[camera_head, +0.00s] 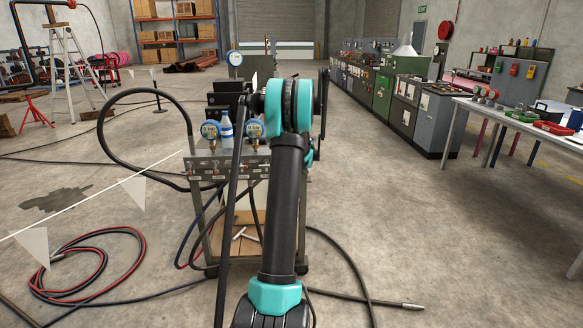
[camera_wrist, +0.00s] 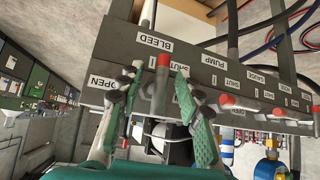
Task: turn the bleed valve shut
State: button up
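The bleed valve's lever (camera_wrist: 162,66) has a red tip and stands out from the grey valve panel (camera_wrist: 118,48), below the BLEED label in the wrist view. An OPEN label is to its left and a SHUT label is beside it, partly covered. My gripper (camera_wrist: 155,82) is open, with one teal finger on each side of the lever. Gaps show between the lever and the fingertips; I cannot tell whether anything touches deeper in. In the head view my arm hides the gripper and the bleed valve; the panel (camera_head: 203,170) shows left of the arm.
Other red-tipped levers, including one (camera_wrist: 227,100) under the PUMP label, are close to my right finger. Blue gauges (camera_head: 210,130) and a bottle (camera_head: 227,130) are on the cart. Hoses (camera_head: 95,260) lie on the floor. A workbench (camera_head: 530,125) stands right, with clear floor between.

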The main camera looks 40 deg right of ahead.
jog(key=v, duration=1.1)
jog(key=shift+s+r, duration=0.25)
jog(key=shift+r, duration=0.05)
jog(key=shift+a, duration=0.1)
jog(key=s+a+f+n+g+y, duration=0.1)
jog(key=s+a, duration=0.2)
jog(key=a, duration=1.2)
jog(key=s+a+f+n+g+y, duration=0.15)
jog(key=s+a, duration=0.25)
jog(key=a, duration=1.1)
jog(key=s+a+f+n+g, duration=0.1)
jog(key=s+a+f, duration=0.3)
jog(key=s+a, duration=0.5)
jog(key=s+a+f+g, duration=0.1)
jog(key=s+a+f, duration=0.4)
jog(key=s+a, duration=0.4)
jog(key=s, duration=0.6)
jog(key=shift+a+f+n, duration=0.25)
jog(key=shift+a+n, duration=0.1)
jog(key=shift+y, duration=0.25)
jog(key=shift+c, duration=0.3)
